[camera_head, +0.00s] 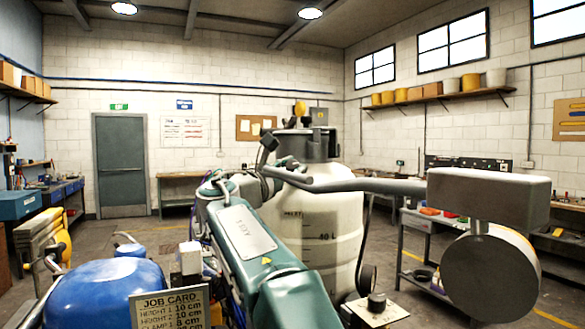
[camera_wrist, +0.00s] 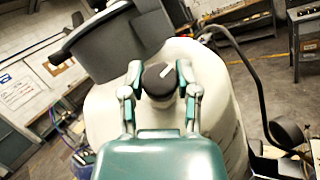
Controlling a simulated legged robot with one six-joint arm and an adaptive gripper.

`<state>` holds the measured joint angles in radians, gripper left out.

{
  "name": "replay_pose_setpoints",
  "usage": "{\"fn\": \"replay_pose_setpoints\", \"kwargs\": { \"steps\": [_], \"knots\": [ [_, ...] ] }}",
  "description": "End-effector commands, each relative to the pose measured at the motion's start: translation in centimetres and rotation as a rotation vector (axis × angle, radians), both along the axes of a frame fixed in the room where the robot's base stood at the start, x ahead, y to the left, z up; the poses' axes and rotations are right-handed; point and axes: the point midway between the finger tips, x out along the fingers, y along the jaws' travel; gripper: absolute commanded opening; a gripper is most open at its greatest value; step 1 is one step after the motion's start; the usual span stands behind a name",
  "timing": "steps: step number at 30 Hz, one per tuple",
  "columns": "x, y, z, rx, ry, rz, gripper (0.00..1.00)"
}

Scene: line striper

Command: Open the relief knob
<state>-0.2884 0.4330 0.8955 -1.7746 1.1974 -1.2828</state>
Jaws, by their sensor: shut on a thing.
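The relief knob (camera_wrist: 160,79) is a round dark knob with a white pointer line on its face, seen in the wrist view in front of the pale tank (camera_wrist: 215,95). The pointer slants up to the right. My gripper (camera_wrist: 160,84) is shut on this knob, with one green-and-grey finger on each side of it. In the head view my teal arm reaches toward the white tank (camera_head: 335,225) of the striper. My fingertips and the held knob cannot be made out clearly there.
A grey handlebar with a box-shaped end (camera_head: 488,198) crosses the head view on the right. A job card (camera_head: 170,310) and blue tank (camera_head: 95,290) stand at left.

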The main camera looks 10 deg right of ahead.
Motion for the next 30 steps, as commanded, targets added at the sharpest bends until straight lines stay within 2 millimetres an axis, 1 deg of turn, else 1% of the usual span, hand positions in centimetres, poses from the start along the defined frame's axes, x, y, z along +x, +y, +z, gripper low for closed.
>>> {"fn": "replay_pose_setpoints", "kwargs": {
  "steps": [1, 13, 30],
  "knots": [
    [0.23, 0.21, -0.23, 0.015, -0.004, -0.011, 0.00],
    [0.18, 0.13, -0.24, 0.103, -0.043, -0.095, 0.00],
    [0.15, 0.10, -0.27, 0.128, -0.052, -0.122, 0.00]
  ]
}}
